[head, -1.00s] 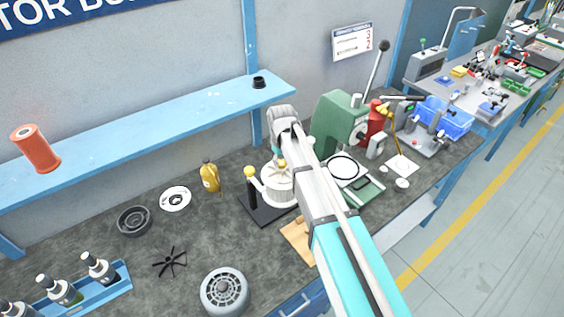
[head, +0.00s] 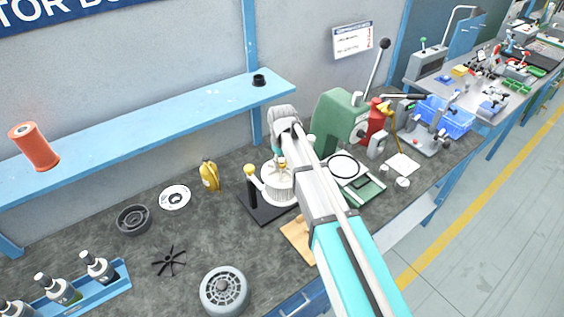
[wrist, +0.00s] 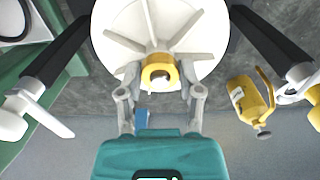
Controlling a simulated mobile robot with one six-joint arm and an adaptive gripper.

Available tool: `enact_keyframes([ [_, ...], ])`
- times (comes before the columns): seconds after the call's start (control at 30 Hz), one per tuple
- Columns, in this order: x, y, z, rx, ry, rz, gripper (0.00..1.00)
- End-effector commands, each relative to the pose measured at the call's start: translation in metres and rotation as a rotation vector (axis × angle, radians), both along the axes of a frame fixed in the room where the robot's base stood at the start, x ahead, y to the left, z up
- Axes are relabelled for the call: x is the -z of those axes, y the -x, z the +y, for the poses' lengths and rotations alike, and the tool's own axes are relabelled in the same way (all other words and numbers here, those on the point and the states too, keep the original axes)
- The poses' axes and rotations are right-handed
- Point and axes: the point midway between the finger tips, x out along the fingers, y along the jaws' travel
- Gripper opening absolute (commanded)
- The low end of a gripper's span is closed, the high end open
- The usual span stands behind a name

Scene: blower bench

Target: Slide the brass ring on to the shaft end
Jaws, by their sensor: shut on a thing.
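The brass ring (wrist: 160,72) is held between the fingertips of my gripper (wrist: 158,80), which is shut on it. It sits in front of the hub of a white finned rotor (wrist: 125,48). A pale spot shows in the ring's opening, but I cannot tell whether the shaft end is inside the ring. My arm hides part of the rotor and the shaft.
Black fixture posts (wrist: 58,55) stand either side of the rotor, close to my fingers; one has a yellow knob (head: 249,169). A green press (head: 340,118) stands to the right. A fan wheel (head: 170,261) lies on the bench.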

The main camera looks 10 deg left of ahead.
Motion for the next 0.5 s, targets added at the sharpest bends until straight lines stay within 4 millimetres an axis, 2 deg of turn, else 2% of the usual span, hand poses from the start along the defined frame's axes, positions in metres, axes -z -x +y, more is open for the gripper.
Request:
enact_keyframes([
  [0.07,-0.0002,0.0,0.0,0.0,0.0,0.0,0.0],
  [0.1,-0.0002,0.0,0.0,0.0,0.0,0.0,0.54],
  [0.2,-0.0002,0.0001,0.0001,0.0,0.0,0.0,0.73],
  [0.3,-0.0002,0.0,0.0001,0.0,0.0,0.0,0.87],
  [0.5,-0.0002,0.0001,0.0001,0.0,0.0,0.0,0.87],
])
